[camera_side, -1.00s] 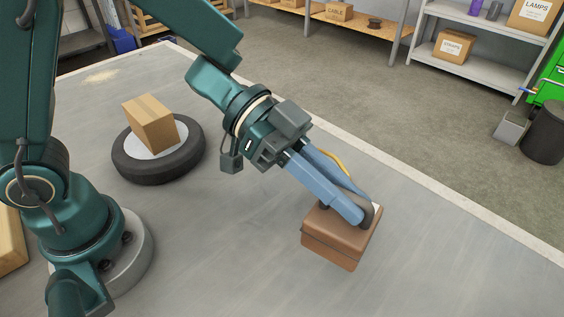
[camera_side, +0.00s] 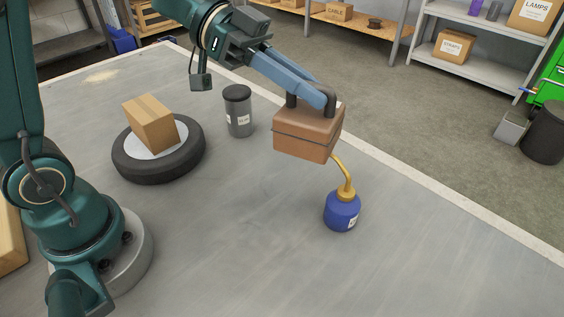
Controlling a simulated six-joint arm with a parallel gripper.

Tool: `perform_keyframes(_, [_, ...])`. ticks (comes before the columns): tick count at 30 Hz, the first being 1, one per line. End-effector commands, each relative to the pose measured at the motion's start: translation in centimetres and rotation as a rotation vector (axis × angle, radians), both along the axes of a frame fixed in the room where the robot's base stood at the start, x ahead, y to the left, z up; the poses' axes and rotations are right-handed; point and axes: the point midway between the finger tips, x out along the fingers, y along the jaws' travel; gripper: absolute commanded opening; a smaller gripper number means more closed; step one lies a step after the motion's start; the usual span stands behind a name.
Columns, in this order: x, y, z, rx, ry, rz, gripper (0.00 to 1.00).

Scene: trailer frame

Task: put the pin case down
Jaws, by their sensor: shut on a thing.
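The pin case, a brown box with a dark seam and a dark handle on top (camera_side: 308,135), hangs from my gripper (camera_side: 322,97). The blue fingers of my gripper are shut on its handle. The case is slightly tilted and appears to be held above the grey table (camera_side: 235,230), near its far right edge. How high it hangs is hard to tell from this one view.
A blue oil can (camera_side: 342,211) with a yellow spout stands just below and right of the case. A grey jar (camera_side: 238,112) stands to its left. A tyre (camera_side: 160,168) with a cardboard box (camera_side: 150,122) on it lies further left. The front of the table is clear.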

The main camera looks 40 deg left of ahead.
Motion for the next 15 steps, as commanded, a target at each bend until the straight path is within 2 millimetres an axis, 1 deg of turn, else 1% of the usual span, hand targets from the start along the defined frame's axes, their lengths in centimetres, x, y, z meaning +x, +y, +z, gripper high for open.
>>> perform_keyframes(1, [0.6,1.8,0.0,0.000,-0.002,0.041,0.00])
perform_keyframes(2, [0.8,2.7,0.0,0.001,-0.002,0.060,0.00])
perform_keyframes(7, [1.6,8.8,0.0,0.004,-0.006,0.182,0.00])
perform_keyframes(12, [1.1,14.6,0.0,0.005,-0.009,0.299,0.00])
perform_keyframes(15, [0.4,17.3,0.0,0.006,-0.009,0.356,0.00])
